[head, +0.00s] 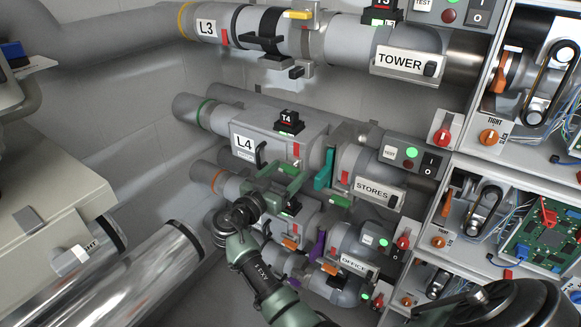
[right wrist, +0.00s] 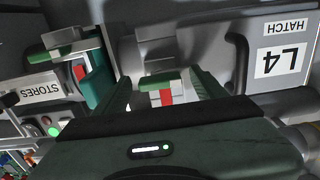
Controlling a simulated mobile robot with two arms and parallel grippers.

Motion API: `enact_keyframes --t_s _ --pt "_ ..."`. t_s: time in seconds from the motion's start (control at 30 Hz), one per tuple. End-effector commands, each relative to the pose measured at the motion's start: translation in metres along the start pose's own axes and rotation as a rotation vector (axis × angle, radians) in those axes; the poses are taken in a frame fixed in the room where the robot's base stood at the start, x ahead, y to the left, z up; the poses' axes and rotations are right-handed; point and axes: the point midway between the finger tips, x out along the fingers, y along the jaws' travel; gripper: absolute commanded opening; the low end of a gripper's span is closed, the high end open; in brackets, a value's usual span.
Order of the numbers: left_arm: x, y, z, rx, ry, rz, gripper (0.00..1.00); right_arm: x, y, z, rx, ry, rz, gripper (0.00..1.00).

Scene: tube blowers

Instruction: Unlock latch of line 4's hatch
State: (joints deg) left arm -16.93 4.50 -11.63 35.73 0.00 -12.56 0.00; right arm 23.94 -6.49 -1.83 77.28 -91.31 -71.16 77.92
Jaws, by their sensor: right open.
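Line 4's grey hatch carries the L4 label (head: 244,142) in the head view. The label shows upside down in the right wrist view (right wrist: 281,62), beside a dark curved handle (right wrist: 237,62). My right gripper (head: 288,177), with green fingers, is at the hatch's lower right side. In the right wrist view its fingers are apart (right wrist: 163,92), with a small latch (right wrist: 165,97) showing red and white between them. The gripper body hides the latch's near part. I cannot tell whether the fingers touch it. My left gripper is out of view.
A teal lever (head: 325,168) and the STORES pipe (head: 372,189) lie right of the hatch. The L3 TOWER pipe (head: 340,40) runs above. Lower pipes with orange and purple levers (head: 319,246) crowd below. Open electrical boxes (head: 540,235) stand at right.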

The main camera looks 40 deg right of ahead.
Motion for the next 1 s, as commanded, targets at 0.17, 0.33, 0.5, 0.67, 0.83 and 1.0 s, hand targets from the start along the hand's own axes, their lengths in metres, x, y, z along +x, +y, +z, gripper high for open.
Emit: enact_keyframes --t_s 0.17,0.33,0.5,0.67,0.83,1.0 --pt "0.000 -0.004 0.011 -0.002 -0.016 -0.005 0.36 0.000 0.000 0.001 -0.001 0.000 0.000 0.71" --pt "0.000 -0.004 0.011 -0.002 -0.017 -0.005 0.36 0.000 0.000 0.001 -0.001 0.000 0.000 0.38" --pt "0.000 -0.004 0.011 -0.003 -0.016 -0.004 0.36 0.000 0.000 0.001 -0.001 0.000 -0.001 0.09" --pt "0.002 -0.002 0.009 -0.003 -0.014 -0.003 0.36 0.000 0.000 0.001 -0.016 0.000 -0.001 0.09" --pt "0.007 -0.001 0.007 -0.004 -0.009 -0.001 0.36 0.000 0.000 0.002 -0.073 0.000 -0.001 0.09" --pt "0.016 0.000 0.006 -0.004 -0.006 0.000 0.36 0.000 0.000 0.003 -0.184 0.001 0.000 0.09"
